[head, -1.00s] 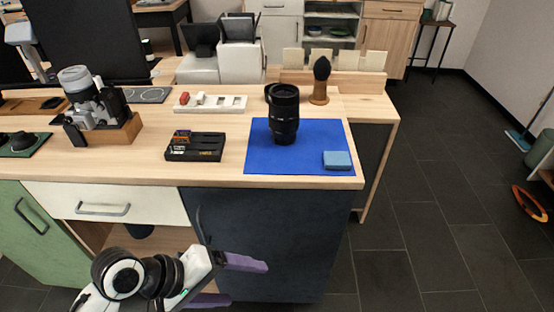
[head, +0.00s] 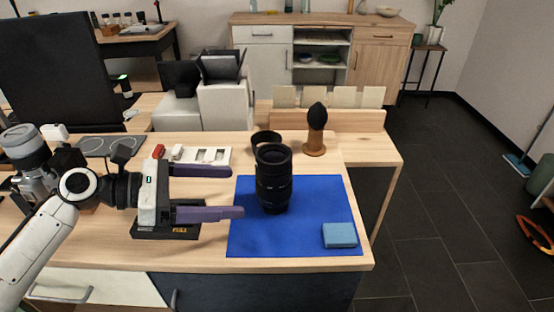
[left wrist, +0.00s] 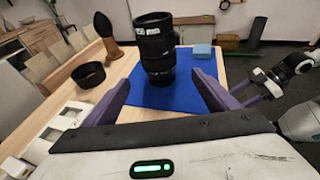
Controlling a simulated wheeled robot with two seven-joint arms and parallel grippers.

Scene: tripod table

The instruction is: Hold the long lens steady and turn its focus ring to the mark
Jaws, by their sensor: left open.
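The long black lens (head: 273,180) stands upright on the blue mat (head: 310,200) near the table's right end. My left gripper (head: 238,191) is open, its two purple fingers pointing right toward the lens. The fingertips are just left of the lens in the head view, with nothing between them. In the left wrist view the lens (left wrist: 156,48) stands ahead of the open fingers (left wrist: 165,90), between their lines and apart from them. A mark on the focus ring is too small to tell.
A light blue block (head: 340,235) lies on the mat's front right. A black tray (head: 165,230) lies beneath my left gripper. A camera (head: 30,165) stands at the left.

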